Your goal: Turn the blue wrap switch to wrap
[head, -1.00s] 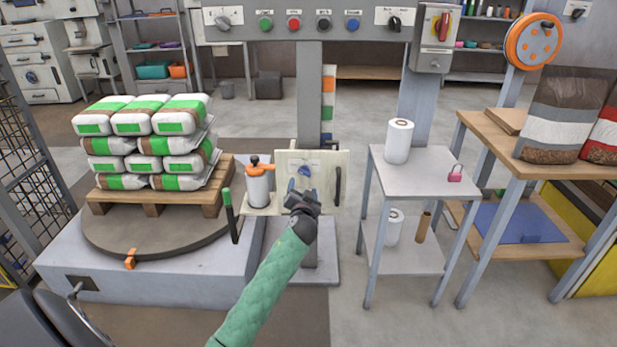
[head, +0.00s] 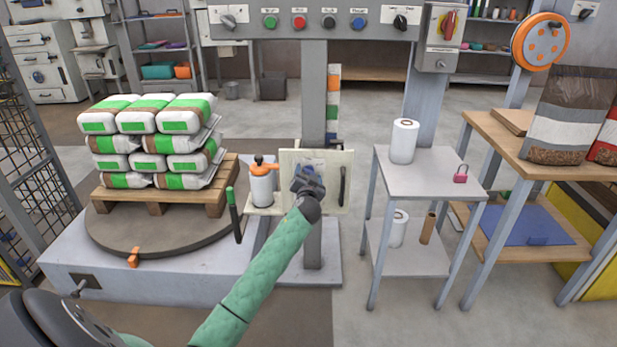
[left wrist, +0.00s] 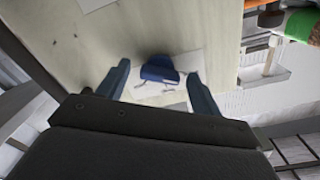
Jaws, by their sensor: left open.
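The blue wrap switch (left wrist: 160,68) is a dark blue knob on a pale plate of the cream panel (left wrist: 95,40) in the left wrist view. In the head view the panel (head: 341,160) is on the grey post, and my gripper hides most of the switch. My left gripper (head: 308,181) is open in front of the panel. In the left wrist view its two blue fingers stand apart, one on each side of the knob, with gaps visible. I cannot tell how near the fingertips are to the panel face. My right gripper is not in view.
An orange-topped canister (head: 262,183) stands just left of the panel, and a dark handle (head: 342,186) is on its right. A pallet (head: 160,198) of stacked bags sits on the turntable (head: 150,240) at left. A grey side table (head: 425,178) stands at right.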

